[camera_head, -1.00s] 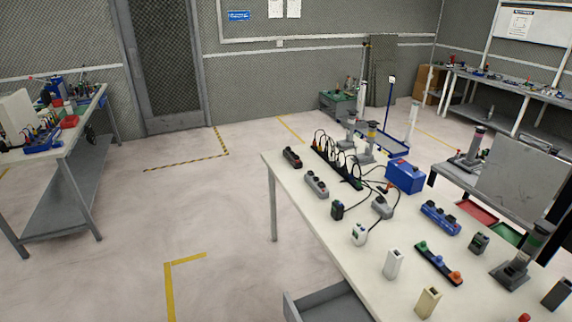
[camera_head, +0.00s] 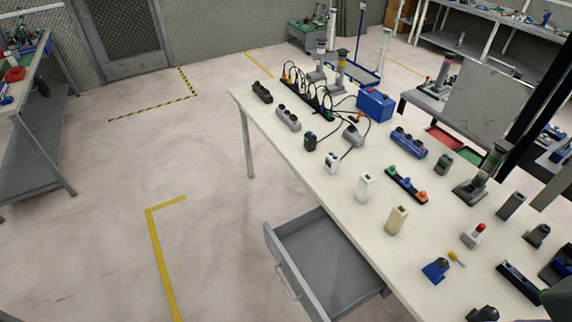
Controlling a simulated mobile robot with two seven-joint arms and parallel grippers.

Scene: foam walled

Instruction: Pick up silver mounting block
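I cannot pick out a silver mounting block with certainty. Grey candidates on the white worktable (camera_head: 300,165) include a dark grey upright block (camera_head: 511,205) near its right side and a grey rounded box (camera_head: 353,136) with a cable near the middle. A grey base with a signal post (camera_head: 475,188) stands at the table's right edge. Neither of my grippers shows in the head view.
An open, empty-looking grey drawer (camera_head: 283,262) juts out from the table's left side. Control boxes, a blue case (camera_head: 375,104), a cream block (camera_head: 396,220) and a blue switch (camera_head: 436,269) stand on the table.

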